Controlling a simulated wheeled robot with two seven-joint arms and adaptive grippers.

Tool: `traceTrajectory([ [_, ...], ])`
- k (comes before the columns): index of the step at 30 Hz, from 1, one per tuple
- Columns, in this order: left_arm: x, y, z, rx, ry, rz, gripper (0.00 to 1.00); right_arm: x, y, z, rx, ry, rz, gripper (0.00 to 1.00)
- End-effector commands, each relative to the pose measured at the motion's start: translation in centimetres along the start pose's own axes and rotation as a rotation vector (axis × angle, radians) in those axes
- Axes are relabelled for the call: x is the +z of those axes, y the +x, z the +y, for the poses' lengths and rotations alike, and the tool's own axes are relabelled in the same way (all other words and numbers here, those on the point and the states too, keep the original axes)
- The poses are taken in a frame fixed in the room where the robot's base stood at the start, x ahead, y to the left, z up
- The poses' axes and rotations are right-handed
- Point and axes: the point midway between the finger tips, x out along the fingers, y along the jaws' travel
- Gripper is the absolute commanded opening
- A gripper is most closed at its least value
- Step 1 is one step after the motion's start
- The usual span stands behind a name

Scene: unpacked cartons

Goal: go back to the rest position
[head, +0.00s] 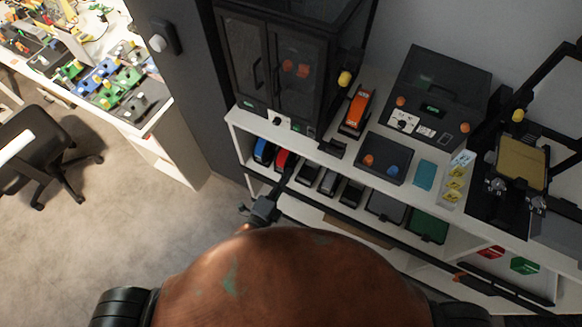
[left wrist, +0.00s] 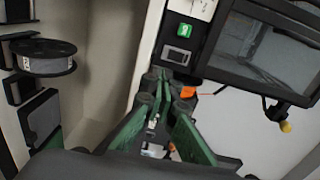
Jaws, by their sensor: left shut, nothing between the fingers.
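My left gripper (head: 284,178) shows in the head view in front of the lower shelf of the white shelf unit. In the left wrist view, the green fingers of the left gripper (left wrist: 158,82) come together at their tips with nothing between them. The fingertips show in front of a dark cabinet-like machine with a small green label (left wrist: 184,30). I cannot tell whether they touch anything. My right gripper is in neither view.
The white shelf unit (head: 240,121) carries a dark glass-door cabinet (head: 272,70), a black box machine (head: 441,85) and a framed machine (head: 521,160). Spools stand on the lower shelf. A cluttered table (head: 131,127) and a black chair (head: 40,150) are at left. Carpet (head: 110,225) between is clear.

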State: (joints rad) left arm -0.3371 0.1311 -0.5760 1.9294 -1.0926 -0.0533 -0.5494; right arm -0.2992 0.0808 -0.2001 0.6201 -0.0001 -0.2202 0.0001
Motion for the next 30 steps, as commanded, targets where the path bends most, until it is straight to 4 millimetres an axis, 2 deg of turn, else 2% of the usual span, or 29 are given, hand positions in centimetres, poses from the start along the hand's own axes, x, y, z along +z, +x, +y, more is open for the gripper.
traceTrajectory([
  [17, 0.0, -0.1, 0.0, 0.001, -0.001, 0.0, 0.0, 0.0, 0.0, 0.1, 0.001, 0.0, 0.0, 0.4],
  [20, 0.3, 0.0, 1.2, 0.02, -0.018, -0.006, 0.0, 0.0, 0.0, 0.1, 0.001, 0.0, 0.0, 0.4],
  [23, 1.4, 0.1, 4.7, 0.078, -0.078, -0.025, 0.0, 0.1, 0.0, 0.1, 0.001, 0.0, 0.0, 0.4],
  [26, 3.2, -0.3, 10.7, 0.175, -0.181, -0.065, 0.0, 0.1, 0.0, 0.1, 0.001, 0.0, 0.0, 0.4],
  [30, 6.0, -2.3, 20.4, 0.327, -0.358, -0.153, 0.0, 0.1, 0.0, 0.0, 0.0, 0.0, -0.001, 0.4],
])
